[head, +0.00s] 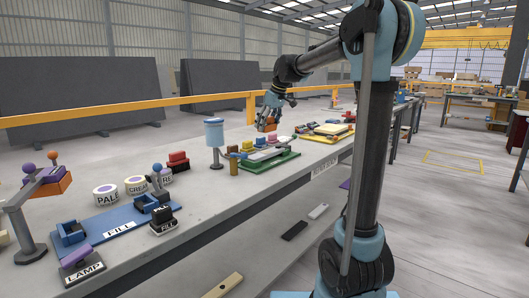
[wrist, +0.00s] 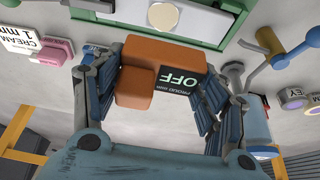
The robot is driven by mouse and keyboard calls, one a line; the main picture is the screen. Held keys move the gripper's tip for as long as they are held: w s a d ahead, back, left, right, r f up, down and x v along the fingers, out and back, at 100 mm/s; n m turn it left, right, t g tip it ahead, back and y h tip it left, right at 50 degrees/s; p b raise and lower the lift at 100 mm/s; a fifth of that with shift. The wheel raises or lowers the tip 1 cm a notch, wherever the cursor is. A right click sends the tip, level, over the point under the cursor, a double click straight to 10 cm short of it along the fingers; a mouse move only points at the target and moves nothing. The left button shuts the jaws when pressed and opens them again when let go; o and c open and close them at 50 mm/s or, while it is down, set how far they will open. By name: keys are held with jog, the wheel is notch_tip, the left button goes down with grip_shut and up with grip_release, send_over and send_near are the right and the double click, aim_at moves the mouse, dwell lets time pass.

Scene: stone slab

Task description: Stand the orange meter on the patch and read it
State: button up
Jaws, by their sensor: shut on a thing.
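My gripper (head: 271,108) is shut on the orange meter (wrist: 146,62), with one finger on each side of it. The meter's dark display (wrist: 178,82) reads OFF, with smaller PROUD mm lettering. The meter also shows as an orange bit under the gripper in the head view (head: 268,126), above the bench near the back edge. In the wrist view a pale round patch (wrist: 165,15) lies on a grey slab inside a green frame (wrist: 208,38), just beyond the meter. I cannot tell whether the meter touches anything below. The green frame also shows in the head view (head: 268,168).
A blue-topped post (head: 214,135) and brass cylinder (head: 233,165) stand left of the green frame. Coloured blocks (head: 262,142) sit behind it. A yellow tray (head: 325,131) is to its right.

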aim_at(264, 151)
jog(key=shift+w, duration=0.55)
jog(key=shift+a, duration=0.1)
jog(key=shift+a, duration=0.1)
jog(key=shift+f, duration=0.1)
jog(key=shift+f, duration=4.9)
jog(key=o, duration=1.1)
